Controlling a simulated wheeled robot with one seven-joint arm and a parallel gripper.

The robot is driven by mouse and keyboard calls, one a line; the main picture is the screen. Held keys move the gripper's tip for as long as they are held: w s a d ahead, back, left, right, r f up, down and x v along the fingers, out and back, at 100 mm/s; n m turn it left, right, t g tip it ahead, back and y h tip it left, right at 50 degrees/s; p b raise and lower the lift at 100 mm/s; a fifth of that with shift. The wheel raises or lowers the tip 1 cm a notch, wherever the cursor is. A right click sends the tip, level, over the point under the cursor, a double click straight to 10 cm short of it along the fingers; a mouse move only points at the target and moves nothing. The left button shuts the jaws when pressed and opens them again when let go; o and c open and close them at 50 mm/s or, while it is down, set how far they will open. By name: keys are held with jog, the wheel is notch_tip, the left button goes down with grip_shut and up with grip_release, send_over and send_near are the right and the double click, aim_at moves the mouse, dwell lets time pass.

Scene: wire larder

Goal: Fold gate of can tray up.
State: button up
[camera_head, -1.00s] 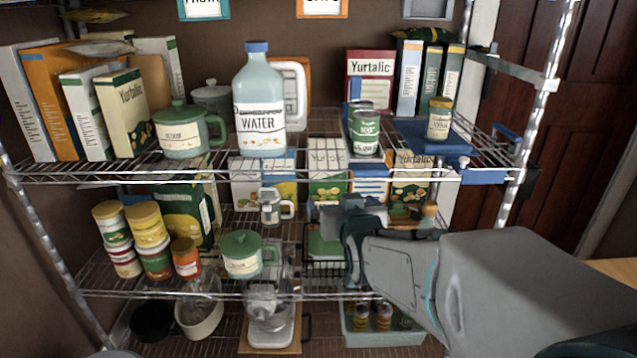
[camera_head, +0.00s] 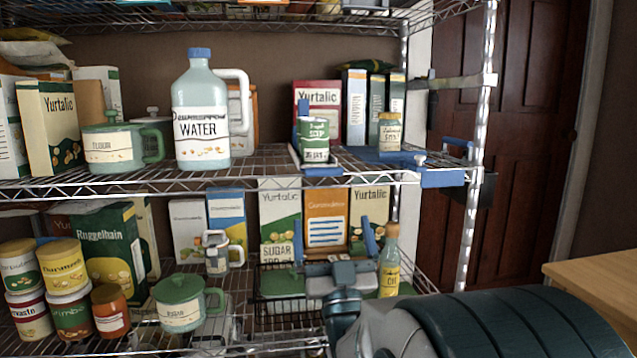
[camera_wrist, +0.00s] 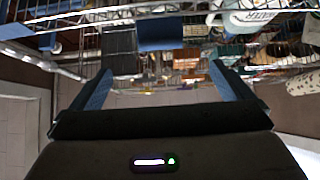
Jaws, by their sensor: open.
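A green can (camera_head: 314,140) stands in a narrow white-edged tray (camera_head: 295,157) on the upper wire shelf. A blue flap (camera_head: 322,170), which looks like the tray's gate, is low at its front end, below the can. My gripper (camera_head: 335,243) is open and empty in front of the lower shelf's boxes in the picture, below the flap, with its blue fingers pointing up. The wrist view shows both fingers (camera_wrist: 161,88) apart. A blue panel (camera_wrist: 162,34) lies beyond them there; I cannot tell whether it is the gate.
A blue holder (camera_head: 443,178) juts from the shelf edge at the right, near a small jar (camera_head: 389,132). A water jug (camera_head: 201,110) stands left of the can. An oil bottle (camera_head: 390,262) is close right of my gripper. A shelf post (camera_head: 478,130) rises at the right.

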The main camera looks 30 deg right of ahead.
aim_at(323, 169)
jog(key=b+x, duration=0.1)
jog(key=x, duration=1.2)
jog(key=shift+w+r, duration=0.15)
jog(key=c, duration=0.9)
